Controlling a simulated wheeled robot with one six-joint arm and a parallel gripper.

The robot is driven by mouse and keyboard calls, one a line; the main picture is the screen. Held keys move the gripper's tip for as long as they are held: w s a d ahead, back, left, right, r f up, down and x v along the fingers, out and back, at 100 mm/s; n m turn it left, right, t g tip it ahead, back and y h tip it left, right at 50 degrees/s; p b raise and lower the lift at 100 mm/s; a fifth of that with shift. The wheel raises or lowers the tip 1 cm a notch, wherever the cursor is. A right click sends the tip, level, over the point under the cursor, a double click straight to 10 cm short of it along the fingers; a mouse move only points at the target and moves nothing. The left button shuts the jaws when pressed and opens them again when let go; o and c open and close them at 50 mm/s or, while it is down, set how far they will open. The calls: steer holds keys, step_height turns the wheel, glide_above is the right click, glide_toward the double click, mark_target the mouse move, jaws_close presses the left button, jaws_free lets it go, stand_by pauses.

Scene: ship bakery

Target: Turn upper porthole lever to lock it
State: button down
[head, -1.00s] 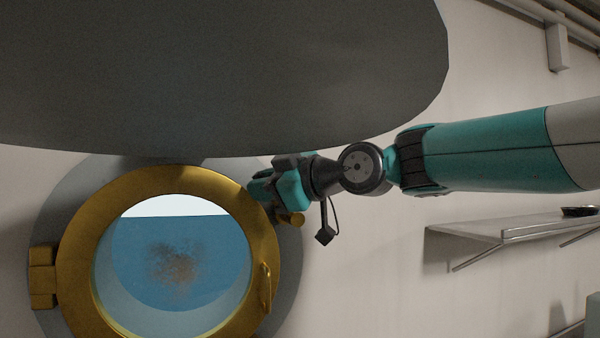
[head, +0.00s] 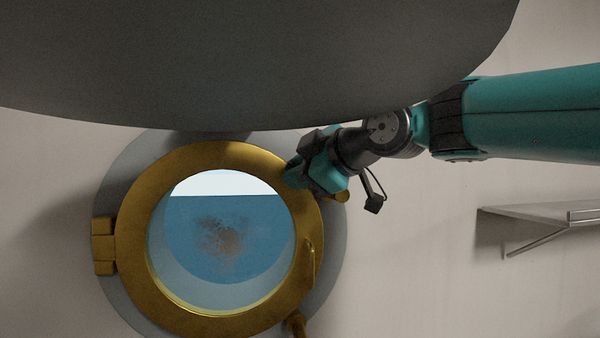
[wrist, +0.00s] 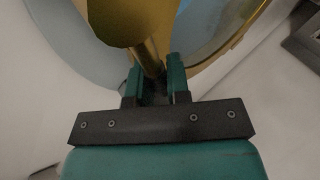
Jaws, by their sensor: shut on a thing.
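The brass porthole (head: 140,215) is set in a grey wall ring, with a round window showing water and sky. Its hinge (head: 104,246) is on the left and a curved handle (head: 308,268) is on the right of the frame. My gripper (head: 296,176) is at the upper right of the brass ring. In the wrist view, my gripper (wrist: 155,80) is shut on the brass shaft of the upper lever (wrist: 146,55). The lever's thick round end (wrist: 130,18) fills the top of that view.
A lower brass lever (head: 296,325) shows at the bottom right of the porthole. A large dark grey rounded body (head: 250,60) covers the top of the head view. A wall shelf (head: 535,212) is at the right. The wall between is clear.

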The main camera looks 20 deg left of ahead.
steer(key=c, duration=1.1)
jaws_free()
steer(key=shift+d, duration=0.1)
steer(key=s+d+b, duration=0.7)
steer(key=d, duration=0.5)
steer(key=shift+s+d+r, duration=0.15)
steer(key=shift+d+r, duration=0.2)
steer(key=shift+r, duration=0.1)
